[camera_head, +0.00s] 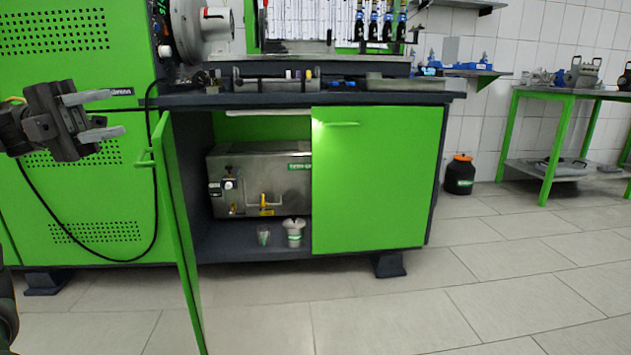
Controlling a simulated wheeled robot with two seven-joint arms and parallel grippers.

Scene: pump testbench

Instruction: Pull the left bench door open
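The left bench door (178,230) is green and stands swung wide open toward me, seen nearly edge-on. Its green handle (146,158) sits on its outer face, near the upper part. My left gripper (106,114) is at the upper left, its two grey fingers spread apart with nothing between them. It appears left of the door handle and higher in the picture, apart from it. My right gripper is not in view.
The right bench door (378,180) is closed. The open cabinet shows a metal tank (262,180) and two small cups (293,232). A green cabinet (75,215) stands at left with a black cable. Floor in front is clear at right.

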